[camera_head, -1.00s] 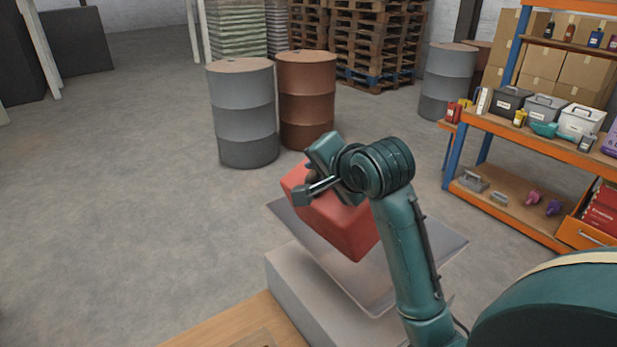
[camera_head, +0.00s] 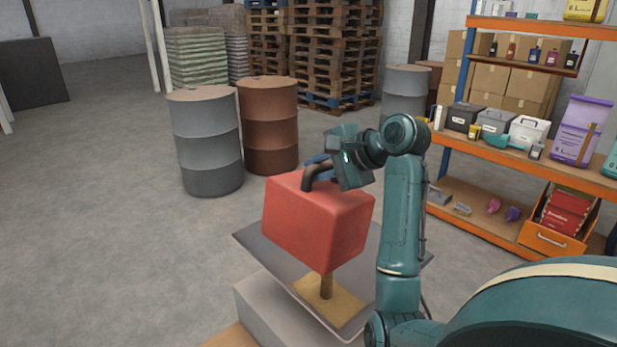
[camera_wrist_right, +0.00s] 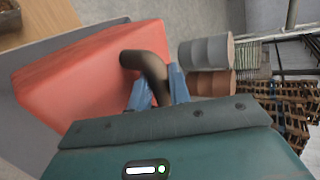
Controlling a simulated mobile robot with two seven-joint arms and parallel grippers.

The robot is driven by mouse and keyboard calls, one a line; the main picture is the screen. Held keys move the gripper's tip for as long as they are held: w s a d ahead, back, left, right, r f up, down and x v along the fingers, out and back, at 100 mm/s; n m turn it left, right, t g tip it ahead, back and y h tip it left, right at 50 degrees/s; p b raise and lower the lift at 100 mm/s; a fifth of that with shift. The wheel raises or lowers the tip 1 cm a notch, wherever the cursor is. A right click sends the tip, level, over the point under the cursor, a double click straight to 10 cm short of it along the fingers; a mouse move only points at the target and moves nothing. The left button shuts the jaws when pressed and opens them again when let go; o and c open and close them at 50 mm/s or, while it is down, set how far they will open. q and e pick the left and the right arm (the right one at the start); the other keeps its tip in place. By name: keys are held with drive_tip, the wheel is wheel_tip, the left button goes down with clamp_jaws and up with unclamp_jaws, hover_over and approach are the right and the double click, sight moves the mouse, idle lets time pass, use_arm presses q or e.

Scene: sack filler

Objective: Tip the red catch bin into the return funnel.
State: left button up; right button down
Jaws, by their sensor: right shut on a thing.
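The red catch bin (camera_head: 318,222) hangs above the grey return funnel (camera_head: 264,250); it also shows in the right wrist view (camera_wrist_right: 85,82). My right gripper (camera_head: 319,168) is shut on its dark curved handle (camera_head: 308,182), with the blue fingers on both sides of it in the wrist view (camera_wrist_right: 158,88). The bin's opening is hidden. A narrow brown column (camera_head: 327,286), which looks like pouring material, runs from below the bin to a tan patch (camera_head: 345,305) in the funnel. My left gripper is not in view.
A grey drum (camera_head: 208,145) and a rusty brown drum (camera_head: 270,130) stand behind the funnel. The floor at the left is clear.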

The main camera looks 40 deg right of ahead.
drive_tip(key=shift+m+y, duration=0.9)
drive_tip(key=d, duration=0.5)
drive_tip(key=shift+w+r, duration=0.35)
drive_tip(key=shift+w, duration=0.05)
drive_tip(key=shift+m+y, duration=0.6)
drive_tip(key=shift+y, duration=0.2)
drive_tip(key=shift+w+d+f, duration=0.15)
drive_tip(key=shift+d, duration=0.9)
drive_tip(key=shift+w+d+f, duration=0.15)
drive_tip(key=shift+d, duration=0.85)
wheel_tip(320, 180, up, 3)
drive_tip(key=n+h, duration=0.3)
drive_tip(key=shift+h, duration=0.3)
